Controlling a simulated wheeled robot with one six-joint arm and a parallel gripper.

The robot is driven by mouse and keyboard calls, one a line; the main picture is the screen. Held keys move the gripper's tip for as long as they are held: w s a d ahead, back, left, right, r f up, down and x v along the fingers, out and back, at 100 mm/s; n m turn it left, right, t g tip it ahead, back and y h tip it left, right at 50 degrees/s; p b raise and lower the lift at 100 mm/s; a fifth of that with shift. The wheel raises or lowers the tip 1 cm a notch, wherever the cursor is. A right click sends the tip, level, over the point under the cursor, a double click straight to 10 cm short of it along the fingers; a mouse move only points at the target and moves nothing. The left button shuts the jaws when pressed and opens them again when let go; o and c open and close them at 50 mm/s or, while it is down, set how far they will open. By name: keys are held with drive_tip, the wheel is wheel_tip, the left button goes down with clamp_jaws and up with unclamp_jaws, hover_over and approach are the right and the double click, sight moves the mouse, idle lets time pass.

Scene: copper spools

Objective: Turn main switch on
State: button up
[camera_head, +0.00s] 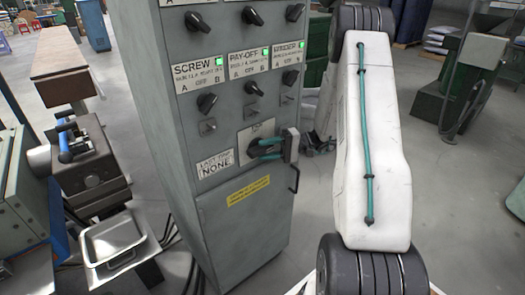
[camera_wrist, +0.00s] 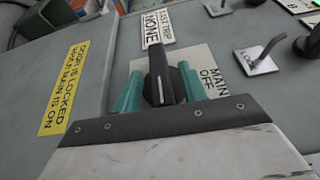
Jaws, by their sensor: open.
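The main switch is a black rotary knob (camera_wrist: 160,75) on a pale plate (camera_wrist: 207,68) marked MAIN and OFF. In the head view the knob (camera_head: 254,144) is on the grey cabinet's front, partly hidden by my gripper. My gripper (camera_wrist: 160,88) is open, with one teal finger on each side of the knob's bar. I cannot tell whether the fingers touch it. In the head view my gripper (camera_head: 266,147) reaches the panel from the right.
The grey control cabinet (camera_head: 240,235) has several smaller knobs and green lamps labelled SCREW, PAY-OFF and WINDER above the main switch. A yellow label (camera_wrist: 64,90) says the door is locked when main is on. A door handle (camera_head: 294,177) projects at the right. Machinery (camera_head: 90,165) stands left.

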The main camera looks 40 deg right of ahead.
sight(269, 150)
drive_tip(key=v, duration=0.6)
drive_tip(key=shift+d, duration=0.1)
idle(0.4)
